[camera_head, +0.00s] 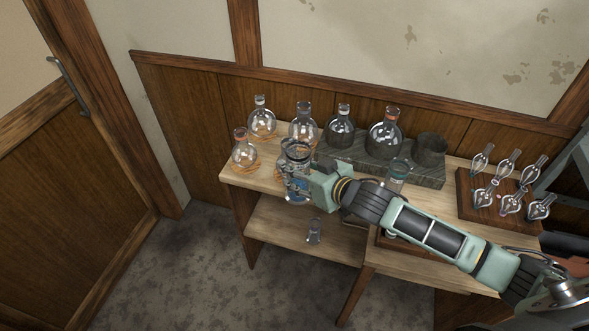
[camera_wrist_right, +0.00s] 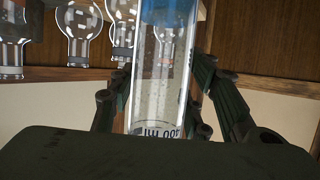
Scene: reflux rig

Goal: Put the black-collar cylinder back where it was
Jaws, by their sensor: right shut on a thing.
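A clear glass cylinder (camera_head: 298,153) with a dark-looking rim and blue contents stands upright at the left part of the wooden bench. My right gripper (camera_head: 297,186) is shut around its body. In the right wrist view the cylinder (camera_wrist_right: 157,85) is between the fingers (camera_wrist_right: 158,112), with blue at the top of the picture and upside-down volume lettering. I cannot tell whether its base touches the bench. A second glass vessel (camera_head: 398,170) with a teal rim stands to the right, partly behind my arm. My left gripper is not in view.
Round flasks (camera_head: 262,120) stand along the bench's back, some on orange rings; one (camera_head: 243,152) is close left of the cylinder. Others and a dark pot (camera_head: 430,150) sit on a grey slab (camera_head: 425,177). A rack (camera_head: 466,200) of small bulbs is right. A small glass (camera_head: 314,231) is below.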

